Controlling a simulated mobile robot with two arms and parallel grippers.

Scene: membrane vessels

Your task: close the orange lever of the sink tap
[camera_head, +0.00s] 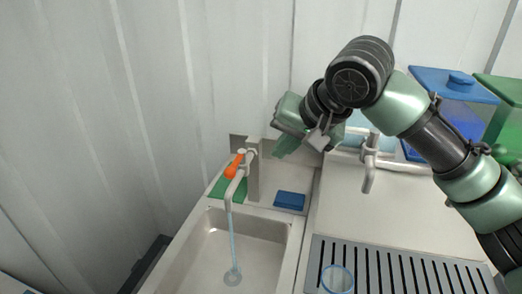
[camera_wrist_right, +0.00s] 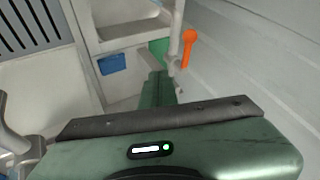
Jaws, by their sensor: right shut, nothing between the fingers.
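The orange lever (camera_head: 234,166) sits on the left side of the sink tap (camera_head: 238,186) in the head view. Water runs from the spout down into the sink basin (camera_head: 209,248). The lever also shows in the right wrist view (camera_wrist_right: 189,47), beside the tap post (camera_wrist_right: 176,40). My right gripper (camera_head: 281,148) is shut and empty, to the right of the tap post and apart from the lever. In the right wrist view its green finger (camera_wrist_right: 157,90) points toward the tap. My left gripper is in neither view.
A blue sponge-like block (camera_head: 290,200) lies on the ledge right of the tap. A second tap (camera_head: 370,165) stands further right, near my right arm. A slotted drain grate (camera_head: 395,270) with a clear round vessel (camera_head: 338,279) is at front right. Blue (camera_head: 455,115) and green bins stand behind.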

